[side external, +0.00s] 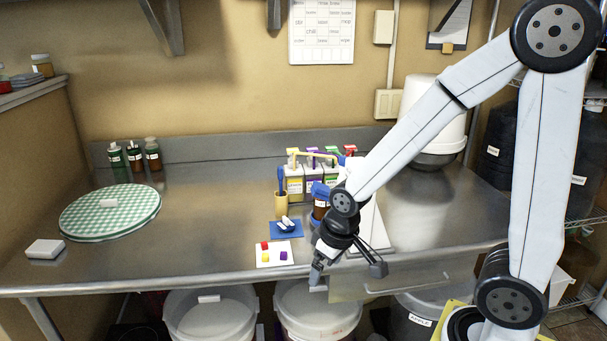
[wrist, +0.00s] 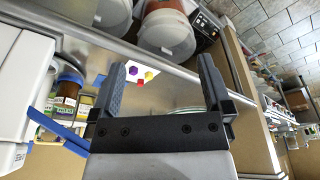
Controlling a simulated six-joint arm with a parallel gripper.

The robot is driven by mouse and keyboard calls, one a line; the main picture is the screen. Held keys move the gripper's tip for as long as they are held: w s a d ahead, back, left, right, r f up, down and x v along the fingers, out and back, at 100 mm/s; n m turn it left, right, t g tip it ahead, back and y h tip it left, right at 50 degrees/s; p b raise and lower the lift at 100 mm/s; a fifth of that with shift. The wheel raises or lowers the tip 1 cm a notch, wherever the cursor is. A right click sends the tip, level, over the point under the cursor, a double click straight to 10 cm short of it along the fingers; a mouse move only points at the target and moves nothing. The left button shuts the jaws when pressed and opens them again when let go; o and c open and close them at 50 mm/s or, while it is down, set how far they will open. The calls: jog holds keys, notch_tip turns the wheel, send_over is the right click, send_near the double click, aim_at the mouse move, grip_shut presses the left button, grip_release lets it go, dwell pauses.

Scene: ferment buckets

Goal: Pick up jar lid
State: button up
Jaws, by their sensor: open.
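The lid I can make out is blue (side external: 319,189) and sits on an amber jar (side external: 320,209), partly hidden behind my arm in the side view. In the wrist view the blue lid (wrist: 71,78) and amber jar (wrist: 66,103) show at the left, outside my fingers. My gripper (side external: 347,276) is open and empty at the counter's front edge, in front of the jar. In the wrist view, my gripper (wrist: 163,68) has its two fingers wide apart with nothing between them. No loose lid is clearly visible.
A white card with coloured pieces (side external: 275,262), a blue pad (side external: 285,235) and a tan cup (side external: 281,207) are left of my gripper. Boxes (side external: 295,185) stand behind. White buckets (side external: 318,310) are below the counter. The counter's left middle is clear (side external: 190,250).

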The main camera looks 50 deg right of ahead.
jog(key=w+d+m, duration=0.1)
jog(key=w+d, duration=0.3)
jog(key=w, duration=0.4)
jog(key=w+d+m, duration=0.1)
jog(key=w+d, duration=0.3)
jog(key=w, duration=0.4)
jog(key=m+g, duration=0.1)
jog(key=m, duration=0.1)
send_over(286, 218)
jog(key=shift+h, duration=0.3)
jog(key=f, duration=0.4)
jog(key=shift+s+a, duration=0.1)
jog(key=shift+s, duration=0.25)
jog(key=shift+f, duration=0.1)
jog(key=shift+f, duration=0.1)
jog(key=shift+w+f, duration=0.2)
jog(key=shift+f, duration=1.7)
jog(key=shift+w+f, duration=0.2)
jog(key=shift+f, duration=1.65)
jog(key=shift+c, duration=0.2)
jog(key=c, duration=1)
